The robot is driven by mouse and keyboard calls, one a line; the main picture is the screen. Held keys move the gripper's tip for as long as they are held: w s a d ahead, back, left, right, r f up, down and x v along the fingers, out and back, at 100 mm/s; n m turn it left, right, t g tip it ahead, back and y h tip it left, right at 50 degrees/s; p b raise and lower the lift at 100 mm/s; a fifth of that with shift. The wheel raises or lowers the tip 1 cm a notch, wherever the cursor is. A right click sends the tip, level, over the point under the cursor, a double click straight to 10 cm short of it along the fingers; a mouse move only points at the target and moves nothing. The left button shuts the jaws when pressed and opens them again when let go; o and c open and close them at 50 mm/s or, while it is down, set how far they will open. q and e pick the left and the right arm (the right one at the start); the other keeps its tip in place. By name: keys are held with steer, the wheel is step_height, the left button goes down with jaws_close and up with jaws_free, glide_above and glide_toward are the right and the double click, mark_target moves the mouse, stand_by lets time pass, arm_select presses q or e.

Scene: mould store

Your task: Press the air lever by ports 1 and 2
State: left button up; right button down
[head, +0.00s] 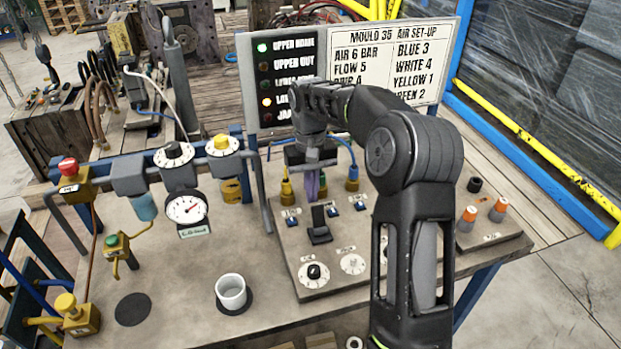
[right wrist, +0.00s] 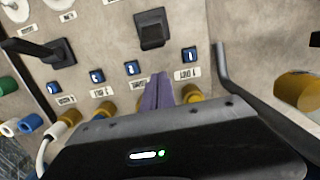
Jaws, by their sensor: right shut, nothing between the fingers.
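The black air lever (head: 319,225) stands on the sloped panel (head: 290,255) in front of the row of ports. In the right wrist view the lever (right wrist: 151,28) lies just beyond my fingertips, near the port 1 label (right wrist: 187,73). My right gripper (head: 313,190) is shut and empty, its purple fingers behind the lever, over the port row. The fingers (right wrist: 158,88) point towards the lever, with a gap between. A second black lever (right wrist: 55,52) shows to the left in the wrist view; my arm hides it in the head view. My left gripper is out of view.
Yellow-collared hose plugs (head: 287,190) line the panel's back, under the set-up sign (head: 390,60). Blue squares (right wrist: 132,68) sit between ports and levers. Knobs (head: 314,272) are at the front. Orange-tipped fittings (head: 498,209) stand right. A white cup (head: 231,291) and gauge (head: 187,208) are left.

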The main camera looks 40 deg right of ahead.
steer(key=shift+s+a+r, duration=0.3)
steer(key=shift+s+r, duration=0.2)
steer(key=shift+s, duration=0.25)
steer(key=shift+s+a+r, duration=0.25)
steer(key=shift+s+r, duration=0.25)
steer(key=shift+s, duration=0.25)
